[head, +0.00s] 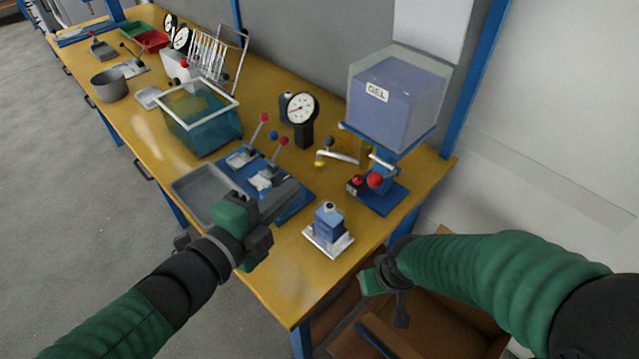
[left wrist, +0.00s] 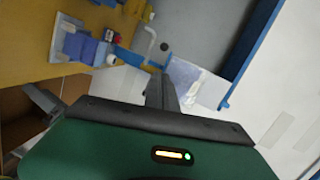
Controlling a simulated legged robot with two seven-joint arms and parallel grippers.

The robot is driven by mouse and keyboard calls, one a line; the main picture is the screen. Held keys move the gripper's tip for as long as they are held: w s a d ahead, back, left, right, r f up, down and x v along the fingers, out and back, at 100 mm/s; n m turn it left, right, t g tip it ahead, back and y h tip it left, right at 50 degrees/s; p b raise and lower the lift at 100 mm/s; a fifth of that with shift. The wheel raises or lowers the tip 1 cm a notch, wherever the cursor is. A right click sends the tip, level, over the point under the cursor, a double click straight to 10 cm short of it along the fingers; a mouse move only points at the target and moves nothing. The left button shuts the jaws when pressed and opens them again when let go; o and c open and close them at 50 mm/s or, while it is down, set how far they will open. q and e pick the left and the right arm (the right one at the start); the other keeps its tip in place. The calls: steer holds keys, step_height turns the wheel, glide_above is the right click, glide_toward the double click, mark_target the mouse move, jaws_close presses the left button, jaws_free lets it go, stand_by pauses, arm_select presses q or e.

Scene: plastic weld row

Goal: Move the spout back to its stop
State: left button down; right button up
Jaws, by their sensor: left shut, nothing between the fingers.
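The spout (head: 340,157) is a pale curved pipe with a yellow tip at its left end and a dark knob near it. It reaches left from the blue stand (head: 382,192) under the GEL tank (head: 398,100). A pale bent pipe that looks like the spout (left wrist: 151,40) shows in the left wrist view. I cannot make out its stop. My left gripper (head: 290,192) is shut and empty, over the blue lever base, left of and nearer than the spout, not touching it. My right gripper (head: 388,290) is low past the bench's front edge; its finger gap is unclear.
A dial gauge (head: 301,108) stands left of the spout. Red-knobbed levers (head: 262,150) rise beside my left gripper. A red knob (head: 375,181) is on the stand. A small blue block on a plate (head: 329,232) sits near the bench's front edge. A glass tank (head: 200,115) stands farther left.

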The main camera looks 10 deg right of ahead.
mark_target(324, 153)
arm_select(q)
steer(key=shift+m, duration=0.3)
steer(key=p+x, duration=0.4)
steer(key=x, duration=0.2)
steer(key=p+x, duration=0.5)
steer(key=x, duration=0.2)
steer(key=shift+w+a, duration=0.1)
steer(key=shift+w, duration=0.6)
steer(key=shift+a, duration=0.15)
